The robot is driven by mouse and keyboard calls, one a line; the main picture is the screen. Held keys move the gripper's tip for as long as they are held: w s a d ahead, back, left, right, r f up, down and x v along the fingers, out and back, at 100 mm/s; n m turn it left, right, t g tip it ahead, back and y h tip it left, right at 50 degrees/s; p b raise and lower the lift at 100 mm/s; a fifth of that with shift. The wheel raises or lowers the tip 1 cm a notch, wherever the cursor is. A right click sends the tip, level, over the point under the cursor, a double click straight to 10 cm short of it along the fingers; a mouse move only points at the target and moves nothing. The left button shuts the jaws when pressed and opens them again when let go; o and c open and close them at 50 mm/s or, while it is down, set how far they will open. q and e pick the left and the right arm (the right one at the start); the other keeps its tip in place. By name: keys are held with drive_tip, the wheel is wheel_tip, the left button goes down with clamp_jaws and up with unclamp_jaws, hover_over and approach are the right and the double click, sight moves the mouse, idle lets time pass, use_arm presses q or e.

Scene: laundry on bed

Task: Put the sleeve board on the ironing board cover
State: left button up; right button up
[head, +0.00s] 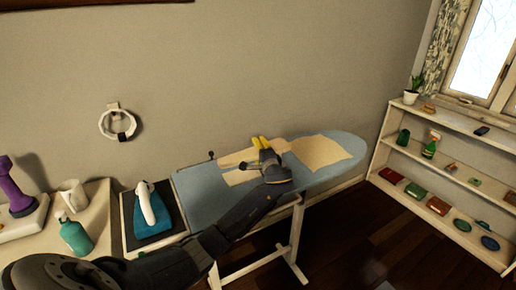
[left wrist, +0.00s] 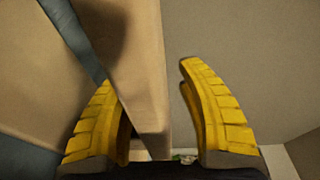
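The ironing board cover (head: 199,200) is blue and stretched over a long board on white legs. A pale beige flat piece (head: 236,157) lies on it by my left gripper (head: 261,141), and a beige sheet (head: 322,151) lies farther right. The head view does not show clearly which is the sleeve board. In the left wrist view, a beige board edge (left wrist: 137,60), likely the sleeve board, runs between the yellow fingers. The left gripper (left wrist: 146,76) is open, with a gap between the board and the right finger. My right gripper is out of view.
A teal and white iron (head: 153,212) stands on a dark pad left of the cover. A green bottle (head: 76,236), white mug (head: 75,196) and purple object (head: 17,188) stand farther left. A white shelf (head: 453,158) with small items stands right.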

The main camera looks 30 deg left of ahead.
use_arm(q)
drive_tip(key=v, duration=1.2)
drive_tip(key=shift+r, duration=0.1)
idle(0.4)
